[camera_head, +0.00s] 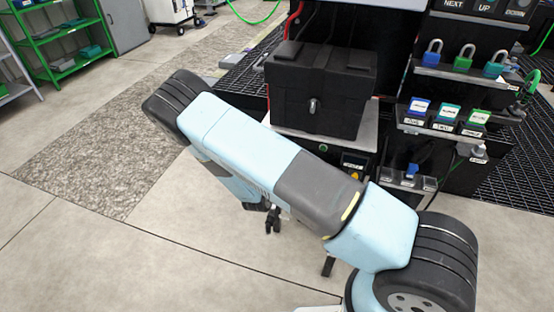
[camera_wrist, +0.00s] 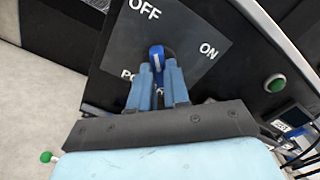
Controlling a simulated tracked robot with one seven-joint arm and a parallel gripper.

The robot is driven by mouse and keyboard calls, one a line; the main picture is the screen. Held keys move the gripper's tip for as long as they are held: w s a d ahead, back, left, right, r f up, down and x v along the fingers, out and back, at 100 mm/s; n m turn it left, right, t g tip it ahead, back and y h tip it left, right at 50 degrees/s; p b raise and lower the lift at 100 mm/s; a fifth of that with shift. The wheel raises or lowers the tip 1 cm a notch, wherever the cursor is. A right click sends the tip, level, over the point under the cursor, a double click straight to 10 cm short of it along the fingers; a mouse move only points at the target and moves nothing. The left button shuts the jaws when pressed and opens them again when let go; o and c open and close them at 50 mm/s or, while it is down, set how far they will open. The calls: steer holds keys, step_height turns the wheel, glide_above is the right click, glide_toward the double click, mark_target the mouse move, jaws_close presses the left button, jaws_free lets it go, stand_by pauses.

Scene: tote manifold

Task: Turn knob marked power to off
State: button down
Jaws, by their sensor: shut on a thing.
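In the wrist view, a blue knob (camera_wrist: 156,56) stands on a dark square plate (camera_wrist: 184,24). The plate reads OFF at the top and ON at the right. A third word at lower left starts with "PO", and its rest is hidden by a finger. The knob stands upright in the picture, with its upper end toward the OFF side. My gripper (camera_wrist: 158,72) has its two blue fingers on either side of the knob and is shut on it. In the head view my arm covers most of this area, and I cannot make out the knob there.
A green button (camera_wrist: 275,83) and a small display (camera_wrist: 291,116) sit right of the plate. In the head view, a black tote (camera_head: 322,88) rests on the bench above. Padlocks (camera_head: 463,60) and coloured switches (camera_head: 447,113) are to the right. Open floor (camera_head: 90,245) lies left.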

steer(key=shift+f+n, duration=0.1)
steer(key=shift+n, duration=0.3)
steer(key=c, duration=1.1)
jaws_free()
steer(key=v, duration=1.4)
steer(key=shift+w, duration=0.1)
